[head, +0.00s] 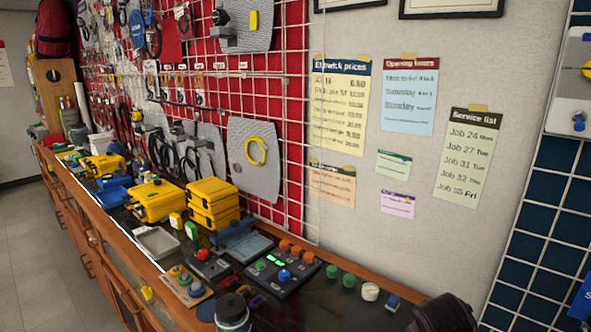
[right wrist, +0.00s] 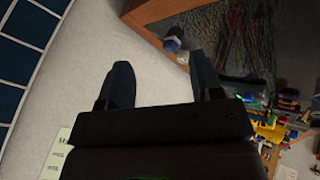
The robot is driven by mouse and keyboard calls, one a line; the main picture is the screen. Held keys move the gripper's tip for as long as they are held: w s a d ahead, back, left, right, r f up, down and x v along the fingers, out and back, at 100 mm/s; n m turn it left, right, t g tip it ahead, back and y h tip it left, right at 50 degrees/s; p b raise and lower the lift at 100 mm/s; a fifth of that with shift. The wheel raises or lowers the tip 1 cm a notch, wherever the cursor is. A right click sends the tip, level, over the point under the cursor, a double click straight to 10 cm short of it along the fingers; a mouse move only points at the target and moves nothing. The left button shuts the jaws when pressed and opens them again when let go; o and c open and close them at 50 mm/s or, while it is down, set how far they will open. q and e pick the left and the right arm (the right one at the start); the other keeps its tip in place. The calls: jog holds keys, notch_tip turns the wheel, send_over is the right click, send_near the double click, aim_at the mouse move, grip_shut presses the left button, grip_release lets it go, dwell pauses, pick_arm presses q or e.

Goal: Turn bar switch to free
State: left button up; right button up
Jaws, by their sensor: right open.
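No switch that I can read as bar or free is plain in these frames. At the right edge of the head view, a white plate (head: 566,100) carries a yellow part (head: 587,70) and a blue knob (head: 579,122); it is cut off. A dark console (head: 262,273) on the bench has orange knobs, a blue knob (head: 284,275) and lit green marks. My right gripper (right wrist: 160,68) is open and empty in the right wrist view, its two dark fingers apart. A small blue and white object (right wrist: 174,47) lies beyond the fingertips. My left gripper is not in view.
The wood-edged bench (head: 95,232) holds yellow cases (head: 212,197), a grey tray (head: 156,242) and a knobbed wooden block (head: 187,287). Tools hang on the red grid wall. A dark rounded shape (head: 445,313) is at the bottom right; I cannot tell what it is.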

jog(key=s+f+m+g+y, duration=0.1)
jog(key=s+f+m, duration=0.15)
jog(key=s, duration=1.25)
jog(key=s+f+m+g+y, duration=0.1)
jog(key=s+f+m+g, duration=0.15)
jog(key=s, duration=1.15)
jog(key=w+f+n+t, duration=0.1)
jog(key=w+f+t, duration=0.2)
jog(key=f, duration=0.3)
jog(key=w+f+t+y+b, duration=0.1)
jog(key=w+f+t, duration=0.3)
jog(key=f, duration=0.3)
jog(key=shift+w+a+n+t, duration=0.15)
jog(key=shift+n+t, duration=0.25)
jog(key=shift+t, duration=0.45)
